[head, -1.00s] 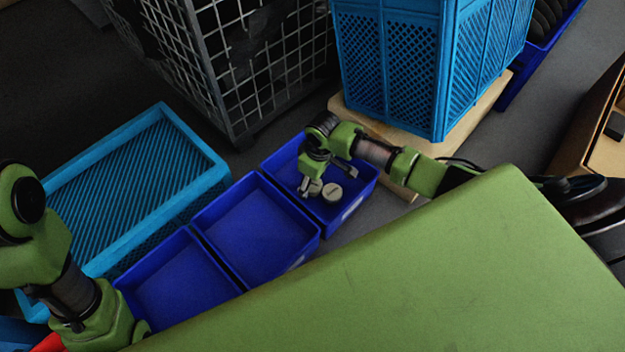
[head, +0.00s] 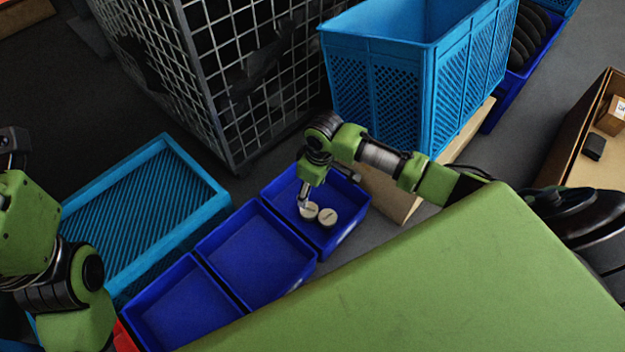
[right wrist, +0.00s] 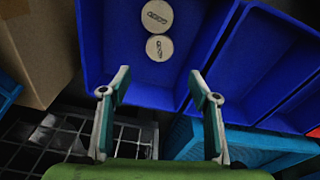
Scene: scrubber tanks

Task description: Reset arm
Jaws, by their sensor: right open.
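My right gripper (head: 304,196) is over the far blue bin (head: 276,191) in the head view. Its fingers are apart and empty, as the right wrist view (right wrist: 160,76) shows. Two pale round discs lie in that bin, close together: one disc (head: 309,211) nearest the gripper and a second disc (head: 328,217) to its right. They also show in the right wrist view, a nearer disc (right wrist: 159,47) and a farther disc (right wrist: 157,16), beyond the fingertips with nothing held. My left arm stands at the left edge of the head view, and its fingers do not show.
Two more blue bins, a middle bin (head: 254,250) and a near bin (head: 182,308), look empty. A light-blue crate (head: 215,208) lies left of them. A wire cage (head: 190,75) and a tall blue crate (head: 395,88) stand behind. A cardboard box (head: 545,140) is at right.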

